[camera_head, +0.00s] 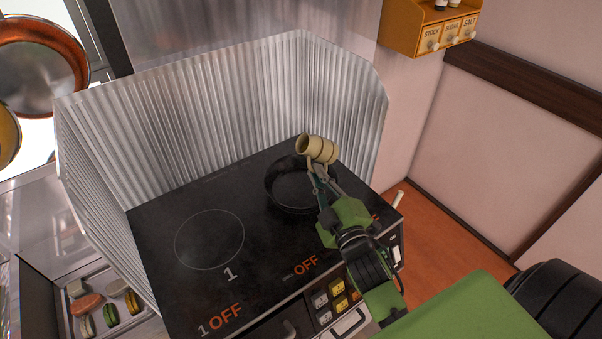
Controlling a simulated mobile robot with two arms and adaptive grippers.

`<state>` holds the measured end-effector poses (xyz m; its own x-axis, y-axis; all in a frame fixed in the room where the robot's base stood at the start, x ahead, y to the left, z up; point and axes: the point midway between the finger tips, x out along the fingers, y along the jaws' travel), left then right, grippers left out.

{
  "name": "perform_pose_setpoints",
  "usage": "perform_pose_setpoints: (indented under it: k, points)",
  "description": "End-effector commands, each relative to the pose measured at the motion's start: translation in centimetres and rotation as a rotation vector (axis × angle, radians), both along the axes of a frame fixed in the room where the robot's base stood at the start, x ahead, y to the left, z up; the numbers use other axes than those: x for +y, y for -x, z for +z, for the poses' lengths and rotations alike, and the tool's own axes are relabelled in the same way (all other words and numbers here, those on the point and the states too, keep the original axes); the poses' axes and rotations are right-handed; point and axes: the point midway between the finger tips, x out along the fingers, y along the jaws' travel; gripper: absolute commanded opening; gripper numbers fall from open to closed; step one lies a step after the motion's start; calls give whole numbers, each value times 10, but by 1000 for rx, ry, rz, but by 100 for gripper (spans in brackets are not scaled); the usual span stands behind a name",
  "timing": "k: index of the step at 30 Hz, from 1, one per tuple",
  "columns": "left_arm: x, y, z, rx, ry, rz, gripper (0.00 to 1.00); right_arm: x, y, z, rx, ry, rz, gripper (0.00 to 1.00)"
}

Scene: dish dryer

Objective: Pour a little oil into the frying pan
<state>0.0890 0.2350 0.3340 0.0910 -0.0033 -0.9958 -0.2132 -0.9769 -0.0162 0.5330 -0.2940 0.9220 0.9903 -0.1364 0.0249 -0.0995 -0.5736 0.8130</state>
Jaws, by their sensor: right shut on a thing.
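My right gripper (319,172) is shut on a beige ribbed vessel (323,150), probably the oil container. The vessel lies tilted on its side, its round end facing left, and shows over the far right rim of the frying pan in the picture. The black frying pan (289,190) sits on the far right part of the dark stove top. My gripper and arm hide its right side. I cannot make out any oil flowing or lying in the pan. My left gripper is not in view.
A corrugated metal splash guard (200,120) stands around the back and sides of the stove (250,255). An empty burner ring (209,240) is left of the pan. A tray of macarons (105,305) is at lower left. An orange spice rack (428,30) hangs at upper right.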

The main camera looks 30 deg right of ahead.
Motion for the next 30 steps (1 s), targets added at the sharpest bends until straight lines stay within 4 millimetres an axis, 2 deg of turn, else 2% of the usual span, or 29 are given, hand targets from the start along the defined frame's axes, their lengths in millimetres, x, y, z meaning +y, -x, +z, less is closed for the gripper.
perform_pose_setpoints:
  k: [30]
  points:
    - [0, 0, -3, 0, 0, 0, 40, -2, -1, 3, -13, 65, -10, 0]
